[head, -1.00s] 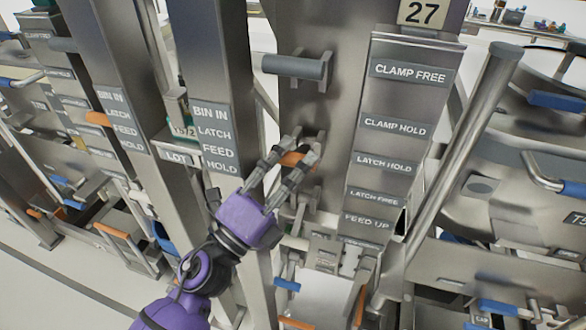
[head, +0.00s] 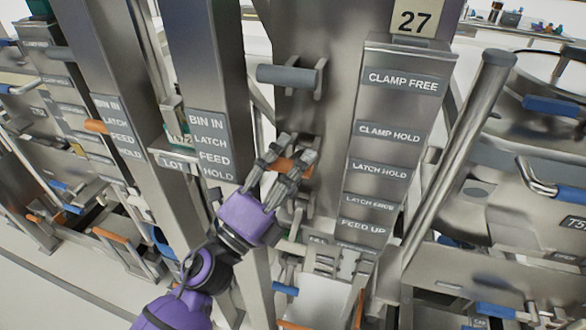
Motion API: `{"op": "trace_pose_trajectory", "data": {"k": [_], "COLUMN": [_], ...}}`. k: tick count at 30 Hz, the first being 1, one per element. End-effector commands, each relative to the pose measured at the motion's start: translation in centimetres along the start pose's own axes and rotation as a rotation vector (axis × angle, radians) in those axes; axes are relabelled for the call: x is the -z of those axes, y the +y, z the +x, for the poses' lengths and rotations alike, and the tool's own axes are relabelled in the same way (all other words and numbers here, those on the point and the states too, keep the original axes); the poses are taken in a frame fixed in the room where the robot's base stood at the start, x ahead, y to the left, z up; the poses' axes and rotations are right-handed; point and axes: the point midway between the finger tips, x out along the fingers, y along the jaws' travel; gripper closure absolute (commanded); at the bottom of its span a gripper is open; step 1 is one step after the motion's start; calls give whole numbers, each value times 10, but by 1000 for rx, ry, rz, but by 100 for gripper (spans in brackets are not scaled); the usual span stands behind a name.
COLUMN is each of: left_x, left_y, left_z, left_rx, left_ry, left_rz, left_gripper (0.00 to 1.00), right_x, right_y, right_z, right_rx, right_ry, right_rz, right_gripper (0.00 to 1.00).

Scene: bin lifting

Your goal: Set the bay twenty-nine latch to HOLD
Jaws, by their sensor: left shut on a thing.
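My left gripper (head: 294,152), purple with grey fingers, is shut on a short orange handle (head: 288,167) on the steel upright of the bay whose plate (head: 414,20) reads 27. The fingers hide part of the handle. Right of it, a label panel (head: 385,110) reads CLAMP FREE, CLAMP HOLD, LATCH HOLD, LATCH FREE and FEED UP from top to bottom. The handle is about level with LATCH HOLD. No plate reading 29 is in sight. My right gripper is not in view.
A grey bar handle (head: 290,73) juts out above my gripper. A post (head: 205,90) labelled BIN IN, LATCH, FEED, HOLD stands close on the left. A slanted steel tube (head: 460,150) is on the right. Blue and orange handles crowd the space below.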

Motion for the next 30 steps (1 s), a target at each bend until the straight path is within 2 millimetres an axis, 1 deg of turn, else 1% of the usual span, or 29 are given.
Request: {"op": "trace_pose_trajectory", "data": {"k": [1,8,11,14,21,24,27,30], "left_x": [-5,-5,-5,-4,-2,-1,0,-1], "left_y": [-15,-13,-11,-10,-2,-1,0,1], "left_z": [6,4,-4,-21,-74,-93,-106,-113], "left_rx": [25,23,19,16,4,3,1,1], "left_ry": [-5,-4,-5,-6,-3,-2,0,0], "left_rz": [11,11,8,7,1,-1,-2,-2], "left_gripper": [56,57,60,60,60,60,60,60], "right_x": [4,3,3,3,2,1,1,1], "right_y": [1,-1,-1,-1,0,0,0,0], "right_z": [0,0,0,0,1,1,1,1], "right_rx": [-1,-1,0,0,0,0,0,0], "right_ry": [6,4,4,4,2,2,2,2], "right_rz": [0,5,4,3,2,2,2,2], "right_gripper": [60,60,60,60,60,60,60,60]}}
